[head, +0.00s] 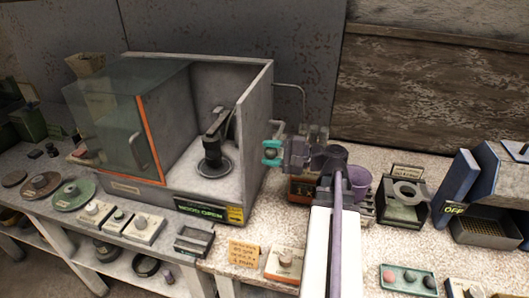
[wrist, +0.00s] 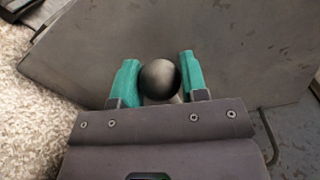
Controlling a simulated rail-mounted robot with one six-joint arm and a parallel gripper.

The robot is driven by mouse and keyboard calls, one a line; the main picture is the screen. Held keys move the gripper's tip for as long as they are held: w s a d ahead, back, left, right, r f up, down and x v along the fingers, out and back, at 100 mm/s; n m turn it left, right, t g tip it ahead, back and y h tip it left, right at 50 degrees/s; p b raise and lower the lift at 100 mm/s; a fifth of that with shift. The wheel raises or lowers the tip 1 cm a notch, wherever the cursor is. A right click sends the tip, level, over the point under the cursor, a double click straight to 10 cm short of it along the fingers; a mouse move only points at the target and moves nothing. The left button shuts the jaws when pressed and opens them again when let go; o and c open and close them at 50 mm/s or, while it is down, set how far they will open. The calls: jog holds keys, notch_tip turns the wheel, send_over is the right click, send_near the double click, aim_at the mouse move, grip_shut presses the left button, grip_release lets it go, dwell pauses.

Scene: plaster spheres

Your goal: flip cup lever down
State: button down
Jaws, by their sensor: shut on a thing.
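My gripper (head: 270,153) has teal fingers and is shut on a dark round knob (wrist: 159,78), beside the right outer wall of the grey booth (head: 258,125). In the wrist view the knob sits between the two fingers (wrist: 157,72), with a pale piece below it. The knob looks like a lever's end, but its shaft and mounting are hidden. Inside the open booth a black stand with an angled arm (head: 212,140) rises from a round base. I cannot tell whether it is linked to the knob.
The booth's glass door (head: 115,120) has an orange edge; a green sign (head: 203,211) is lit below. A purple cup (head: 359,178) stands behind my arm. A grey device with a ring (head: 408,192) and a blue-sided machine (head: 463,178) stand to the right.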

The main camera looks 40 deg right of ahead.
jog(key=shift+f, duration=0.2)
dwell(0.3)
jog(key=c, duration=0.7)
grip_release()
jog(key=shift+o, duration=0.2)
jog(key=v, duration=1.1)
jog(key=shift+a, duration=0.1)
